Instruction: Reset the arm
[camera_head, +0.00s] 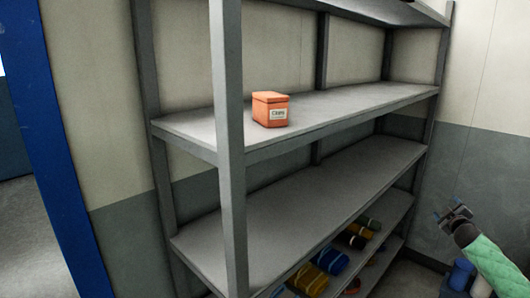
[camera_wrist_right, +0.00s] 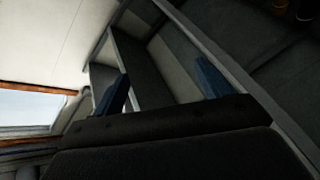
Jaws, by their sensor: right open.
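My right gripper (camera_head: 455,212) is at the right of the head view, at the end of my green-sleeved arm. It is in the air, to the right of the metal shelf unit and apart from it. In the right wrist view its two blue fingers (camera_wrist_right: 162,88) stand wide apart with nothing between them. My left gripper is in neither view.
A grey shelf unit (camera_head: 228,150) fills the middle of the head view. An orange box (camera_head: 270,109) stands on an upper shelf. Several rolled bundles (camera_head: 331,261) lie on the lowest visible shelf. The shelf between is bare. A blue post (camera_head: 62,150) stands at left.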

